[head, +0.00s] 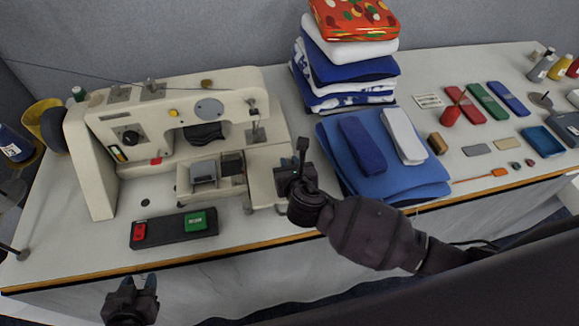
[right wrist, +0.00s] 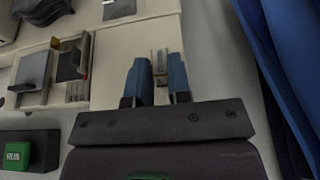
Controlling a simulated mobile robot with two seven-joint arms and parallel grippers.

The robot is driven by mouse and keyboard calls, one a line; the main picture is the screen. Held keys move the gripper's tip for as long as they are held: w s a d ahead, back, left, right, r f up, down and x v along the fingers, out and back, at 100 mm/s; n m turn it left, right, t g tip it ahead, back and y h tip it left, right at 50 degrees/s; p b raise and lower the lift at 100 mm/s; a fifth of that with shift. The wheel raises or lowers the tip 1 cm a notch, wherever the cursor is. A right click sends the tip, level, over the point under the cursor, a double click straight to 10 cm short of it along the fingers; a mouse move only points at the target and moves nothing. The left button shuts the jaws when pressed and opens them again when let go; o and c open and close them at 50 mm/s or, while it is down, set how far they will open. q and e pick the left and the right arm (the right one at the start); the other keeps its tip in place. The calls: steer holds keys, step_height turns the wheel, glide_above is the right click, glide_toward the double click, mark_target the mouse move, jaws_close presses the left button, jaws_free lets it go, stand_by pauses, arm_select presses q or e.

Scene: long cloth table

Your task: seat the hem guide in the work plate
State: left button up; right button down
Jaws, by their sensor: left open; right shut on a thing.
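In the right wrist view, my right gripper (right wrist: 157,76) has its two blue fingers on either side of a small metal piece, the hem guide (right wrist: 159,56), and is shut on it. The gripper and guide are over the pale work plate (right wrist: 118,42), beside the sewing machine. Whether the guide touches the plate I cannot tell. In the head view, my right gripper (head: 281,172) is at the right end of the work plate (head: 259,178) and largely hides the guide. My left gripper (head: 138,284) is open and empty, low in front of the table edge.
The cream sewing machine (head: 85,165) stands at left, with an open compartment (head: 213,178) beside the plate. A black box with red and green buttons (head: 172,230) lies in front. Blue folded cloth (head: 375,170) lies close right of my right gripper, below a fabric stack (head: 345,70).

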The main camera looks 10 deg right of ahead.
steer(key=shift+f, duration=0.35)
arm_select(q)
steer(key=shift+s+f, duration=0.1)
steer(key=shift+f, duration=0.05)
steer(key=shift+s+f, duration=0.1)
steer(key=shift+s, duration=0.05)
arm_select(e)
steer(key=c, duration=1.1)
jaws_free()
steer(key=shift+o, duration=0.2)
